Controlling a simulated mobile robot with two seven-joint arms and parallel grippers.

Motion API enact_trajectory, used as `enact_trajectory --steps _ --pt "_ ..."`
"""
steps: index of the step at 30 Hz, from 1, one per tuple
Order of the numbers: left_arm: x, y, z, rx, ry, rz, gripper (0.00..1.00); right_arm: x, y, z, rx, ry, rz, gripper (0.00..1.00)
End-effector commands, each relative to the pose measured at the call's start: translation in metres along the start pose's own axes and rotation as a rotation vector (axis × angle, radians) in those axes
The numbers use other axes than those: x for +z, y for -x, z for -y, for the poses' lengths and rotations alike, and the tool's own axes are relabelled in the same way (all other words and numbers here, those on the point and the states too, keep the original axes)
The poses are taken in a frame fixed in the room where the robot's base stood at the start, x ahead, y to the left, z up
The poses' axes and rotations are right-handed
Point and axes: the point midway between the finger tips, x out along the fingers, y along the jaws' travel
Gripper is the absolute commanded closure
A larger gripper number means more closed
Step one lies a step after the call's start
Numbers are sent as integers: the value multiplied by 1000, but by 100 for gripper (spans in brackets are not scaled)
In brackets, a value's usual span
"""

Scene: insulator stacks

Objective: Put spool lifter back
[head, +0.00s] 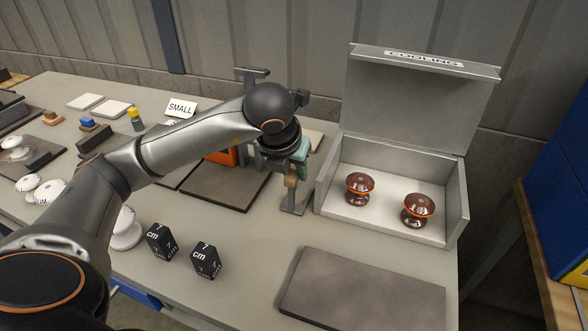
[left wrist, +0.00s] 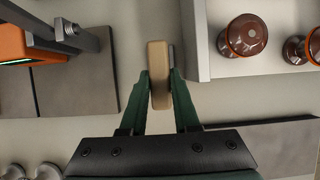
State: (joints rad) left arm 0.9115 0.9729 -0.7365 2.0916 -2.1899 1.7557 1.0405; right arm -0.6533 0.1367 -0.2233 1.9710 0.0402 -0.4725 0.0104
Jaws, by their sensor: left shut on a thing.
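The spool lifter has a tan handle (left wrist: 158,75) and a grey metal lower part (head: 293,203). My left gripper (head: 296,170) is shut on the handle, whose tan block shows between the green fingers in the left wrist view (left wrist: 160,88). The lifter is upright beside the left wall of the cooling box (head: 455,205); I cannot tell whether its foot touches the table. A dark metal stand with a crossbar top (head: 252,74) rises behind my left arm, which hides its lower part; it also shows in the left wrist view (left wrist: 65,30). My right gripper is out of view.
Two brown spools (head: 360,188) stand in the open cooling box. A dark slab (head: 360,290) lies in front of it. Two black "cm" cubes (head: 206,260) stand front left. A dark mat (head: 225,187) and orange device (head: 222,156) lie left of the lifter. Bare table lies before the lifter.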

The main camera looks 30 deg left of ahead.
Motion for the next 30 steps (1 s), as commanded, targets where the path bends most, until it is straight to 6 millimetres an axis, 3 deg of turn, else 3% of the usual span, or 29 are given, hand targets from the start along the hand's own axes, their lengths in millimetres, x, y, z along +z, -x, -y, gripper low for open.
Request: enact_trajectory --steps 2,3,10,21,26,30 --pt "0 -1 0 -1 0 1 100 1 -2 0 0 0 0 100" --pt "0 -1 0 0 0 0 68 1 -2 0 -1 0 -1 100" --pt "0 -1 0 0 0 -1 42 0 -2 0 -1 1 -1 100" --pt "1 5 0 -2 0 1 41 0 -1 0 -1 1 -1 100" --pt "2 32 1 -2 -2 6 41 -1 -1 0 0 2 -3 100" --pt "2 65 1 -3 -1 7 41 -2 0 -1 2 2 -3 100"
